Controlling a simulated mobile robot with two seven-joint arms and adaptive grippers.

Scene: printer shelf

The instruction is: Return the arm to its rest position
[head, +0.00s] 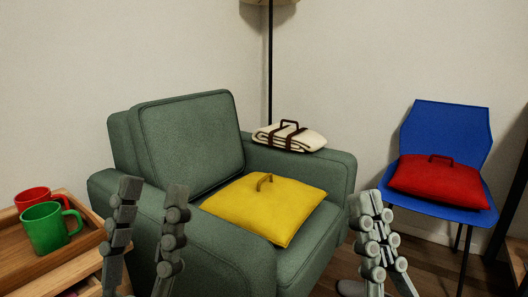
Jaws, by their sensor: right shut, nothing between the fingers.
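My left gripper (153,190) stands upright at the lower left, in front of the green armchair's arm. Its two fingers are apart and nothing shows between them. My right gripper (370,202) stands upright at the lower right, between the armchair and the blue chair in the picture. Its fingers are together and hold nothing. The lower parts of both arms are cut off by the bottom edge.
The green armchair (190,137) bears a yellow cushion (250,212) and a strapped cream blanket (286,138). A red cushion (436,184) lies on the blue chair (447,130). A red mug (35,197) and green mug (47,232) stand on a wooden tray (22,268). A lamp pole (270,70) stands behind.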

